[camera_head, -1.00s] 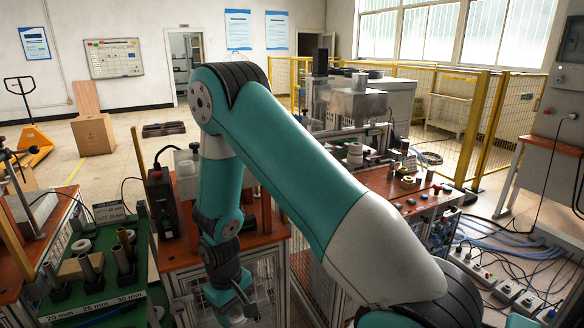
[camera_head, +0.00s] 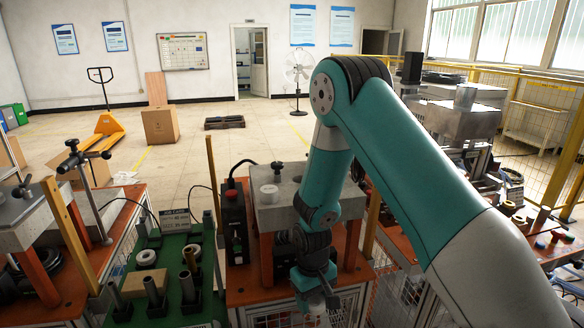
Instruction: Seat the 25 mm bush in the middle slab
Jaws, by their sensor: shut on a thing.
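My gripper (camera_head: 317,301) hangs low at the bottom of the head view, in front of the middle stand. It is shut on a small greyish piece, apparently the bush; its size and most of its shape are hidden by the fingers. The middle slab (camera_head: 268,212) is a grey block on the orange stand, with a pale round piece on top. My arm hides its right part. The bush rack (camera_head: 180,319) is a green board to the left of my gripper. Several grey upright tubes (camera_head: 188,286) stand in its dark holders.
A tan block (camera_head: 134,286) and a white ring (camera_head: 146,258) lie on the rack. A black control box (camera_head: 235,222) stands just left of the middle slab. Another slab (camera_head: 30,222) with a clamp is at the far left. Machinery and yellow fencing fill the right.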

